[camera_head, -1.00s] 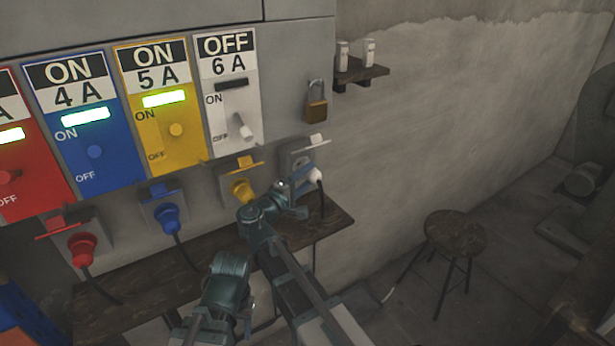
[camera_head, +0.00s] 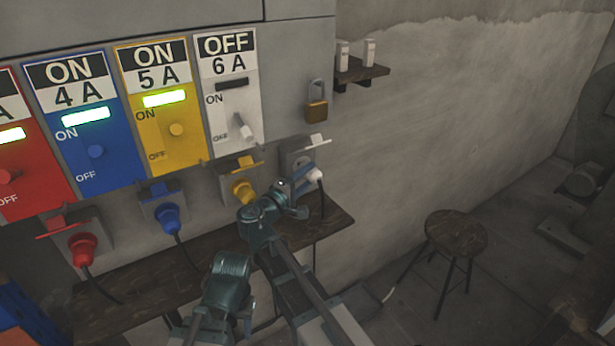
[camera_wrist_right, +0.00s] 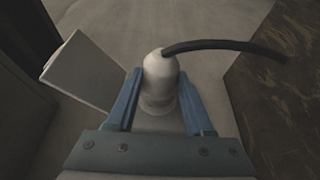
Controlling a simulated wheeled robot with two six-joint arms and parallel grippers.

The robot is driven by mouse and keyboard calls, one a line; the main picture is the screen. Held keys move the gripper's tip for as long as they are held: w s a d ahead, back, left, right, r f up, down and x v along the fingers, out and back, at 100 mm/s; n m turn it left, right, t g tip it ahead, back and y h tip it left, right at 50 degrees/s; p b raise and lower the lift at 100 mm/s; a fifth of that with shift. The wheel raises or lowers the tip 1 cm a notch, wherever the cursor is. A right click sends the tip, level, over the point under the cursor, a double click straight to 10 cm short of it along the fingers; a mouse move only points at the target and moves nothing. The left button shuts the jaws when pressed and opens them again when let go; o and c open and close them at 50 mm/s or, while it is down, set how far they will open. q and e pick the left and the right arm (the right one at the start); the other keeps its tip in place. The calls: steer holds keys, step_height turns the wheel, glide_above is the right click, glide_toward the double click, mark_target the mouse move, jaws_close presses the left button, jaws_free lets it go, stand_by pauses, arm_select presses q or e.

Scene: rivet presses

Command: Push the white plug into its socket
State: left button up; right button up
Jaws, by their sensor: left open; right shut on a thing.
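The white plug (camera_head: 315,176) is held between the blue fingers of my right gripper (camera_head: 306,181), just in front of the white socket (camera_head: 298,155). The socket's lid (camera_head: 317,140) stands open. In the right wrist view the fingers are on both sides of the plug (camera_wrist_right: 158,77), and a black cable (camera_wrist_right: 215,46) leaves its rounded end to the right. A pale flat plate, probably the lid, shows to the left (camera_wrist_right: 86,72). The gripper hides where plug and socket face each other, so I cannot tell how deep the plug sits. My left gripper's fingers are not seen.
Red (camera_head: 82,248), blue (camera_head: 167,217) and yellow (camera_head: 242,189) plugs sit at their sockets to the left. The white 6 A panel (camera_head: 231,90) reads OFF. A wooden shelf (camera_head: 150,275) runs below. A padlock (camera_head: 316,103) hangs above, and a stool (camera_head: 455,232) stands at the right.

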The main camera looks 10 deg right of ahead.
steer(key=shift+w+a, duration=0.2)
steer(key=shift+w, duration=0.4)
steer(key=o, duration=1.4)
steer(key=shift+c, duration=0.2)
steer(key=shift+s, duration=0.1)
steer(key=s+d+f+m+g+y+p, duration=0.2)
steer(key=s+d+f+g+y+p, duration=0.15)
steer(key=s, duration=0.25)
steer(key=s+d+f+m+g+y+p, duration=0.1)
steer(key=s+d+f+g+y+p, duration=0.1)
steer(key=s+f+y+p, duration=0.3)
steer(key=s+a+r+m+g+y+p, duration=0.1)
steer(key=s+a+g+y+p, duration=0.1)
steer(key=s+a+y+p, duration=0.3)
steer(key=shift+s+a+r+m+y, duration=0.15)
steer(key=shift+a+r+m+y, duration=0.15)
steer(key=shift+a+y, duration=0.8)
